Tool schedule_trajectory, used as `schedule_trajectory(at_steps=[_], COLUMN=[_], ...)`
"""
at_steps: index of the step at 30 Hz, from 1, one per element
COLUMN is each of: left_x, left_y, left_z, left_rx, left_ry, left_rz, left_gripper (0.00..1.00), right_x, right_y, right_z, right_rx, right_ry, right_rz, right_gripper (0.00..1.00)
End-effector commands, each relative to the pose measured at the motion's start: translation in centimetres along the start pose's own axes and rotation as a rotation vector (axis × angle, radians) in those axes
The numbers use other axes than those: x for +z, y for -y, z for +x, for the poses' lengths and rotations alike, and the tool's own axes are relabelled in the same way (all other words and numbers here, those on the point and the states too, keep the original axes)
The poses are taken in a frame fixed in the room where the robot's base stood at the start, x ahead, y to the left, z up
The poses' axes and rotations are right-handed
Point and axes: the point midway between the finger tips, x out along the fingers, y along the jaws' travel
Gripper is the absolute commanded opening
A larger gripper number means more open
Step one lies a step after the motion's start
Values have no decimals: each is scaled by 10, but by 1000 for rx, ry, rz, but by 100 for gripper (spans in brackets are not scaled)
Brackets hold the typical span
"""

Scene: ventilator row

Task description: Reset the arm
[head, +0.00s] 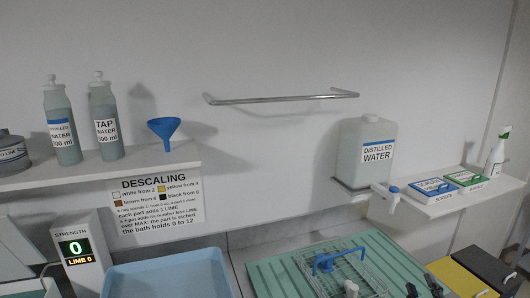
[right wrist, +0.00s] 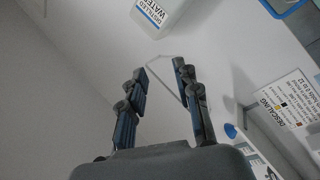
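My right gripper (head: 423,287) shows only as dark fingertips at the bottom edge of the head view, over the green ribbed mat. In the right wrist view my right gripper (right wrist: 160,95) has its two dark fingers spread well apart, with nothing between them. The camera looks past them toward the wall and the distilled water container (right wrist: 158,14). My left gripper is in neither view.
A wire basket (head: 372,279) with a blue part (head: 325,263) stands on the green mat (head: 268,277). A blue tray (head: 165,278) is left of it. Bottles and a blue funnel (head: 163,127) stand on the left shelf (head: 150,160). A distilled water container (head: 376,172) sits right.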

Motion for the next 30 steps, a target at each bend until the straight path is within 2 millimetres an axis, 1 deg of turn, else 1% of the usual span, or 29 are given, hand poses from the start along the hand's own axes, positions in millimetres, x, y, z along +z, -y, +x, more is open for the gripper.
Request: schedule_trajectory(at_steps=[1, 2, 3, 5, 6, 8, 9, 11, 12, 15, 17, 18, 24, 30], left_x=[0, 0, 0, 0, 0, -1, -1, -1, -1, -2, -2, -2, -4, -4], left_y=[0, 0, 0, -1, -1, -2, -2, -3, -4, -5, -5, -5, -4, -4], left_z=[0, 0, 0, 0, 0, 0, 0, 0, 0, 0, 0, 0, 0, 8], left_rx=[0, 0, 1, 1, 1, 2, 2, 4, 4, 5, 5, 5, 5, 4], left_ry=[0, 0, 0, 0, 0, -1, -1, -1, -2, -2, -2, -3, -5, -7], left_rz=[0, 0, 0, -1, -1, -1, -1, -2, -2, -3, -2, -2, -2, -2], left_gripper=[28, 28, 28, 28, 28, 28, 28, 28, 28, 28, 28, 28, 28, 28], right_x=[13, 23, 35, 53, 63, 74, 77, 78, 76, 65, 56, 50, 14, 52], right_y=[2, 4, 10, 25, 38, 62, 78, 102, 115, 143, 156, 163, 189, 239], right_z=[-12, -20, -32, -53, -70, -97, -117, -145, -162, -200, -220, -233, -291, -292], right_rx=[24, 31, 32, 7, -25, -96, -152, -246, -308, -457, -542, -598, -869, -876], right_ry=[108, 177, 274, 424, 526, 673, 761, 874, 936, 1054, 1107, 1137, 1241, 1261], right_rz=[82, 125, 182, 260, 308, 372, 408, 451, 473, 513, 531, 541, 573, 560], right_gripper=[32, 32, 32, 32, 32, 32, 32, 32, 32, 32, 32, 32, 32, 32])
